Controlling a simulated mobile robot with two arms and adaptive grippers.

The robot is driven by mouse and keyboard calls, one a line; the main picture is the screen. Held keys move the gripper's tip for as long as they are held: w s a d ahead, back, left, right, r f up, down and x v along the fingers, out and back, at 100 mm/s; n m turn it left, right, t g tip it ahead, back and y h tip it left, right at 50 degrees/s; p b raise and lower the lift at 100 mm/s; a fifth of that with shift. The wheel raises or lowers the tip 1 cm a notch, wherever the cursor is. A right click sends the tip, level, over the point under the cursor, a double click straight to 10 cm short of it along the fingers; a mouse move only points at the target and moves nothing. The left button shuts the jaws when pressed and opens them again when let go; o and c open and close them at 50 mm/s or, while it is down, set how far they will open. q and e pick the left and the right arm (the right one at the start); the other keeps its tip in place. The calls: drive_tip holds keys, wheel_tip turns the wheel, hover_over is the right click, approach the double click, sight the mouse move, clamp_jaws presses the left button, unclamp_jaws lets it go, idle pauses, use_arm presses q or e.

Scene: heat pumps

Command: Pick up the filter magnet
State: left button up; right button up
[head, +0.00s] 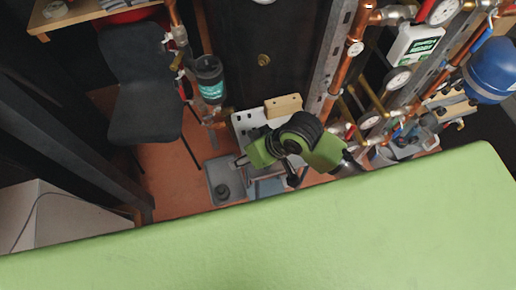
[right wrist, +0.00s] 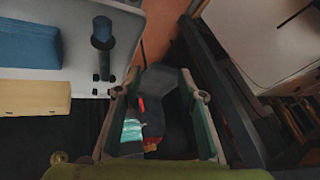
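A black filter body with a teal label (head: 209,80) is upright on copper pipework, left of centre in the head view. Its teal label (right wrist: 132,132) also shows between my right gripper's fingers in the right wrist view, farther off. I cannot tell a separate magnet on it. My right gripper (right wrist: 156,80) is open, with nothing between its fingertips. In the head view my right arm reaches over the low work surface, below and right of the filter; the fingers are hard to make out there. My left gripper is not in view.
A grey tray (head: 225,178) with a dark round item lies left of my right arm. A wooden block (head: 283,106) sits on the white surface. A dark chair (head: 144,80) stands left of the filter. Copper pipes (head: 340,75) and a blue vessel (head: 492,70) fill the right.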

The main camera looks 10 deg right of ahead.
drive_tip(key=d+r+m+g+h, duration=0.25)
drive_tip(key=d+r+g, duration=0.2)
drive_tip(key=d, duration=0.45)
drive_tip(key=shift+t, duration=0.25)
drive_tip(key=x, duration=0.2)
drive_tip(key=p+x, duration=0.1)
drive_tip(key=x, duration=0.4)
drive_tip(key=shift+w+d+f, duration=0.1)
drive_tip(key=shift+w+f, duration=0.05)
drive_tip(key=shift+w, duration=0.2)
drive_tip(key=x, duration=0.2)
drive_tip(key=p+x, duration=0.1)
drive_tip(key=x, duration=0.2)
drive_tip(key=shift+w+f+p, duration=0.3)
drive_tip(key=shift+p, duration=0.05)
clamp_jaws()
